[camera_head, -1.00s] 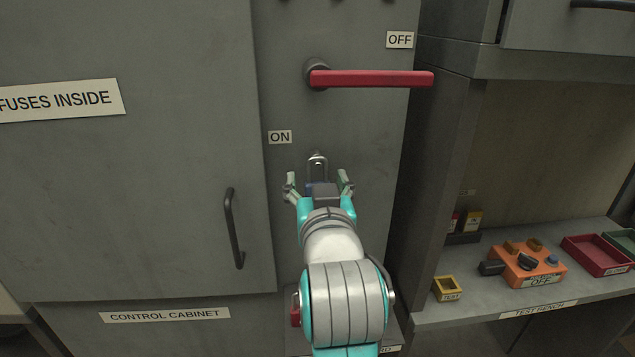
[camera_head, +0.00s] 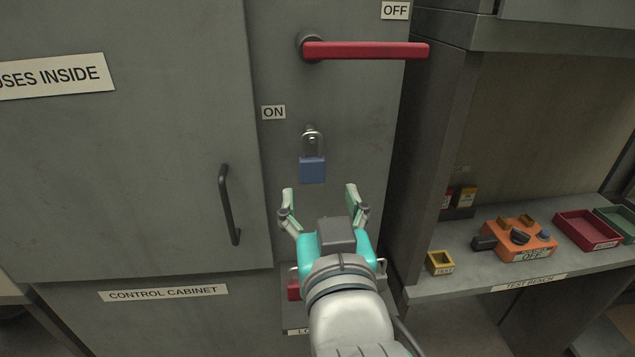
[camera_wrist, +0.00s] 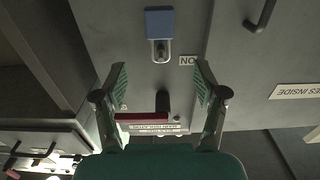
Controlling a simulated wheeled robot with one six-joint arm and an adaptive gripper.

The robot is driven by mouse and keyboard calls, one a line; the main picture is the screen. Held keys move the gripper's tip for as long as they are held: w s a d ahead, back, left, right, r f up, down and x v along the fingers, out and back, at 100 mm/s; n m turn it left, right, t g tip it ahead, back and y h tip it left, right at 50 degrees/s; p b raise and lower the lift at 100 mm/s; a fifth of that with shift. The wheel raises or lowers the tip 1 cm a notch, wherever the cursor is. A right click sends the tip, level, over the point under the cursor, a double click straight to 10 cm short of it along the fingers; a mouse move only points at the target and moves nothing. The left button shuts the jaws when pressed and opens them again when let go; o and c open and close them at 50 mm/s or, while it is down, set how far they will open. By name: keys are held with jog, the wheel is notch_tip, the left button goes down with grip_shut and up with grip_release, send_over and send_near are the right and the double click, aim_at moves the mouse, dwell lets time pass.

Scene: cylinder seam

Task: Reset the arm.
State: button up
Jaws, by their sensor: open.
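My gripper (camera_head: 320,200) is open and empty, in front of the grey cabinet panel and below the padlock. The blue padlock (camera_head: 312,168) hangs by its metal shackle on the panel, under the red handle, apart from my fingers. In the wrist view, which is upside down, the padlock (camera_wrist: 160,24) shows beyond the spread fingertips (camera_wrist: 160,72). The red handle (camera_head: 368,50) lies horizontal, pointing right near the OFF label (camera_head: 396,11). The ON label (camera_head: 273,112) is left of the padlock.
The control cabinet door (camera_head: 130,150) with a dark pull handle (camera_head: 229,205) is at left. At right, the test bench (camera_head: 450,280) holds an orange switch box (camera_head: 512,241), a small yellow bin (camera_head: 440,262) and a red tray (camera_head: 588,230). A low shelf or box sits behind my wrist.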

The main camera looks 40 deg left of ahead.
jog(key=shift+s+d, duration=0.25)
jog(key=shift+d, duration=0.05)
jog(key=w+d+f+m+t+h, duration=0.1)
jog(key=w+d+f+h, duration=0.15)
jog(key=d+f, duration=0.5)
jog(key=w+d+f+m+t+h, duration=0.1)
jog(key=w+d+f, duration=0.25)
jog(key=f, duration=0.65)
jog(key=s+d+f+m+t+h, duration=0.1)
jog(key=s+d+f+m+h, duration=0.3)
jog(key=d+f, duration=0.9)
jog(key=s+d+f+m+h, duration=0.1)
jog(key=s+d+f+h, duration=0.35)
jog(key=s+d, duration=0.75)
jog(key=s+d+f+m, duration=0.1)
jog(key=s+d, duration=0.2)
jog(key=s, duration=0.4)
jog(key=s+d+m+h, duration=0.1)
jog(key=s+d, duration=0.3)
jog(key=s, duration=0.3)
jog(key=shift+f+m+h, duration=0.3)
jog(key=shift+f+m, duration=0.1)
jog(key=shift+c, duration=0.2)
